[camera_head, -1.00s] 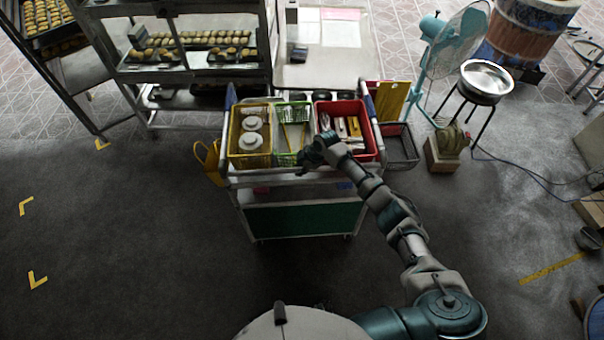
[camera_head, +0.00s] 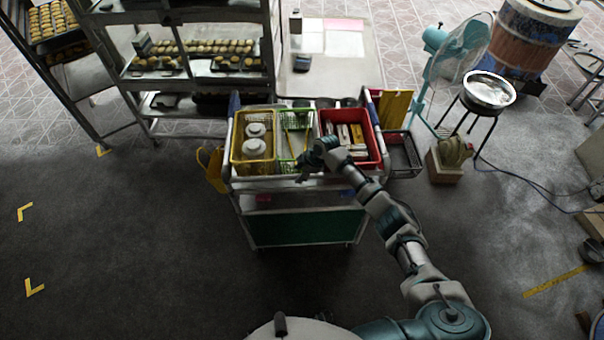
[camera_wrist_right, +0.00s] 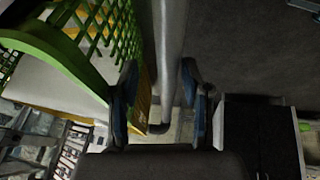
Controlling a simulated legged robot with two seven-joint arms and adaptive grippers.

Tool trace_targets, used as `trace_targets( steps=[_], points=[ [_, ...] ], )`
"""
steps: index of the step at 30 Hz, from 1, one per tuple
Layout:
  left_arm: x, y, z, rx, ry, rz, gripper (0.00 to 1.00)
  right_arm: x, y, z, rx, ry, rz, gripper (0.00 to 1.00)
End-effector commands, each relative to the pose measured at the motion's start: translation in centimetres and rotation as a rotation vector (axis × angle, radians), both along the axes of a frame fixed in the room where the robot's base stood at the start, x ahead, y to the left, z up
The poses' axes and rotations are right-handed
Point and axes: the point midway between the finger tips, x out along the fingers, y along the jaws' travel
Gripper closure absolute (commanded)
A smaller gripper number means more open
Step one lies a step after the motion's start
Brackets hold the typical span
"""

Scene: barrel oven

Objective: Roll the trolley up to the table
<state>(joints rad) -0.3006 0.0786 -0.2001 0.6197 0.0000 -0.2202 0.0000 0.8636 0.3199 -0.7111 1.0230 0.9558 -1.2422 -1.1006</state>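The trolley (camera_head: 305,228) stands in the middle of the head view, with a green front panel and metal frame. It carries yellow, green and red baskets. The pale-topped table (camera_head: 340,75) is behind it, partly hidden by the trolley's far end. My right gripper (camera_head: 308,165) is at the trolley's near end, by the green basket (camera_wrist_right: 75,50). In the right wrist view, its fingers (camera_wrist_right: 158,95) are apart, with a metal bar (camera_wrist_right: 170,45) of the trolley between them. A gap shows on the left finger's side. My left gripper is out of view.
A rack of baked goods (camera_head: 200,75) stands close to the left of the table. A teal fan (camera_head: 450,55) and a metal bowl on a stand (camera_head: 488,90) are at the right. Dark floor with yellow marks (camera_head: 34,288) lies open at the left.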

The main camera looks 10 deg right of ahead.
Motion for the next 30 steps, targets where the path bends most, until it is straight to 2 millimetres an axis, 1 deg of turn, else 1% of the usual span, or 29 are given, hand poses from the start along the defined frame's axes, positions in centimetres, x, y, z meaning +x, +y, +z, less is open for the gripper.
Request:
trace_targets(
  steps=[5,8,11,18,21,25,30],
  points=[
    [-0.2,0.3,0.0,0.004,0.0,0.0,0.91,-0.2,-0.5,-0.1,0.0,0.003,-0.001,0.53],
    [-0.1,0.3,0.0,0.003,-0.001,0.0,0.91,-0.3,-0.9,0.6,-0.002,0.004,-0.002,0.53],
    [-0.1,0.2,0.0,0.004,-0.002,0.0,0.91,-0.7,-1.5,2.1,-0.003,0.002,-0.001,0.53],
    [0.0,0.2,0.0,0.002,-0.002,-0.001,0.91,-1.9,-2.9,7.1,-0.003,0.001,0.0,0.53],
    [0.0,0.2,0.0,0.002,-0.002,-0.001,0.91,-2.3,-3.4,8.7,-0.004,0.002,0.002,0.53],
    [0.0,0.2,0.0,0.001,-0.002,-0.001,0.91,-2.6,-3.7,10.1,-0.004,0.003,0.001,0.53],
    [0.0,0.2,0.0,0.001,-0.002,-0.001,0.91,-2.7,-3.9,10.6,-0.003,0.004,0.001,0.53]
  ],
)
